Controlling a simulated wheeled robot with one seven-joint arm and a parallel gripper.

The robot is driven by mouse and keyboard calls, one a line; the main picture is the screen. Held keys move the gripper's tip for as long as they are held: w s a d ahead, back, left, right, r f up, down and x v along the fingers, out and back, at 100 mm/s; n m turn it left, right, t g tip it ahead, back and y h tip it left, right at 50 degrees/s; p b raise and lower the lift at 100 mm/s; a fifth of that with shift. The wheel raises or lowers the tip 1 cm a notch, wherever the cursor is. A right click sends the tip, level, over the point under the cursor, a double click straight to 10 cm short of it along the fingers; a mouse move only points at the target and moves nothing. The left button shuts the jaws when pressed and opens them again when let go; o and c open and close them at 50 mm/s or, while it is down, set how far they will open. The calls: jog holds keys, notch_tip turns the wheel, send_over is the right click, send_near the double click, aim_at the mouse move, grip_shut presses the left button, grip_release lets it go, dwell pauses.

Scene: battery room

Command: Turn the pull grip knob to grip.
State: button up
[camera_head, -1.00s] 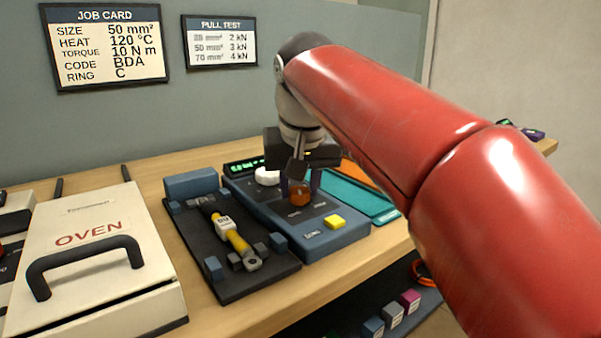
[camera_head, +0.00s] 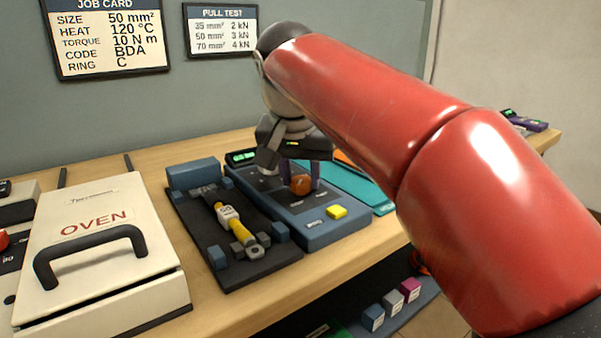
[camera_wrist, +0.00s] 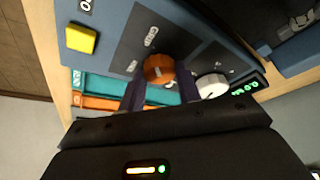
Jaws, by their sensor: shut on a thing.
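In the head view my gripper (camera_head: 300,176) comes down over the box from behind, and my red arm crosses the right side. A white knob (camera_wrist: 211,86) and a yellow button (camera_head: 337,212) are on the same box.
A black fixture (camera_head: 262,268) holding a yellow-sleeved cable lies left of the box. A white oven (camera_head: 145,280) stands further left. A teal tray (camera_head: 352,187) lies behind right. A job card (camera_head: 108,38) hangs on the wall.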

jog(key=o, duration=1)
jog(key=shift+c, duration=0.2)
jog(key=v, duration=0.7)
jog(key=shift+r, duration=0.35)
jog(key=shift+s, duration=0.15)
